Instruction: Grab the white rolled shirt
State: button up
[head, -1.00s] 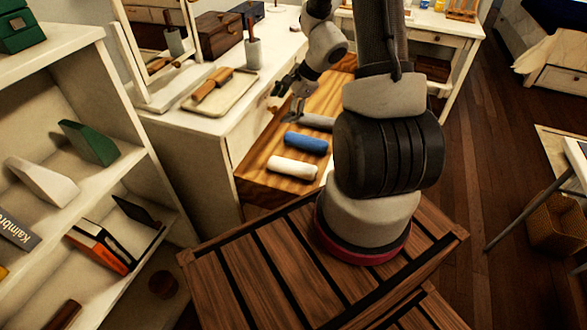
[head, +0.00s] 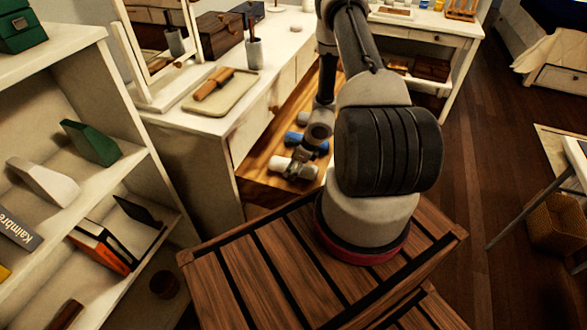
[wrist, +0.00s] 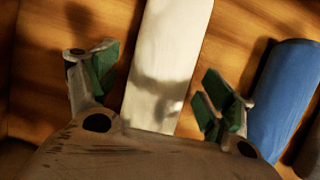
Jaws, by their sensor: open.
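The white rolled shirt (wrist: 168,65) lies in the open wooden drawer, and its end shows in the head view (head: 279,166). In the wrist view my gripper (wrist: 158,95) is open, with one green-padded finger on each side of the white roll. The roll lies between the fingers, with a gap on both sides. In the head view my gripper (head: 297,172) is low over the roll and hides much of it. A blue rolled shirt (wrist: 284,98) lies to the right, close to the right finger; it also shows in the head view (head: 292,138).
The drawer (head: 262,157) juts from a white dresser (head: 200,150). A grey roll (head: 304,118) lies behind the blue one, partly hidden by my arm. A tray (head: 222,93) stands on the dresser top. A white shelf (head: 85,185) stands at left.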

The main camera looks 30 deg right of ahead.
jog(key=shift+w+a+f, duration=0.1)
jog(key=shift+w+f, duration=0.05)
jog(key=shift+f, duration=0.2)
jog(key=c, duration=1.1)
jog(key=shift+c, duration=0.6)
jog(key=shift+r, duration=0.1)
